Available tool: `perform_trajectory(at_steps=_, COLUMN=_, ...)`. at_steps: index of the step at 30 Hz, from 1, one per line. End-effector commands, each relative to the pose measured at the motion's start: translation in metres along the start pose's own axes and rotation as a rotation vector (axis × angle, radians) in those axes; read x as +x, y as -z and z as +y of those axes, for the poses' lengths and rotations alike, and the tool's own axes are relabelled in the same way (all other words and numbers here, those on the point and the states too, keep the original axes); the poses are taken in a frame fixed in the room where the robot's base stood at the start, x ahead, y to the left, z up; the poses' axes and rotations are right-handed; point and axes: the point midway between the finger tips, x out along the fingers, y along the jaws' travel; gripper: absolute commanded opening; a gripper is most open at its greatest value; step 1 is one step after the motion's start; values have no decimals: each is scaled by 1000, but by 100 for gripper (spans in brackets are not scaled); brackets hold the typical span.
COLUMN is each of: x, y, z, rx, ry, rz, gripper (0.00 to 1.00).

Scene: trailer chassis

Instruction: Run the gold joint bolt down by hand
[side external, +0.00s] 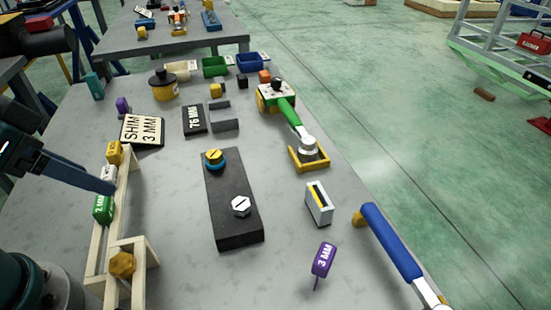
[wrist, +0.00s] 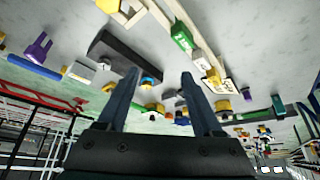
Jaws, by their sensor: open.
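A gold slotted bolt (side external: 214,156) stands in a blue ring (side external: 216,165) at the far end of a black block (side external: 233,226). A white slotted hex head (side external: 240,206) sits nearer on the same block. A gold hex piece (side external: 122,263) sits at the near end of a pale wooden rack; I cannot tell for sure which gold piece is the joint bolt. My gripper (wrist: 160,74) is open and empty, with its two fingers apart. In the side view it is at the left by the rack, above the table and clear of the black block (wrist: 125,54).
The rack (side external: 125,185) holds yellow, white and green tagged blocks. A purple 3 MM tag (side external: 323,259), a grey slotted block (side external: 318,204), a blue-handled tool (side external: 390,240) and a green-handled tool (side external: 288,110) lie right of the block. A shim plate (side external: 143,131) lies beyond the rack.

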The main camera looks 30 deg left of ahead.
Motion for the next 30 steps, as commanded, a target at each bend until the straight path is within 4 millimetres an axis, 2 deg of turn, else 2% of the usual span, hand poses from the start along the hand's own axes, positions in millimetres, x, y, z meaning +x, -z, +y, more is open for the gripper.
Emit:
perform_trajectory(at_steps=11, x=0, y=0, z=0, rx=-1, ry=0, rz=0, gripper=68)
perform_trajectory(at_steps=16, x=0, y=-3, z=0, rx=-110, ry=1, rz=-13, gripper=68)
perform_trajectory(at_steps=20, x=-13, y=10, z=0, rx=-367, ry=-1, rz=4, gripper=68)
perform_trajectory(at_steps=25, x=-30, y=49, z=1, rx=-796, ry=4, rz=-16, gripper=68)
perform_trajectory(at_steps=30, x=-32, y=92, z=3, rx=-1218, ry=43, rz=-71, gripper=68)
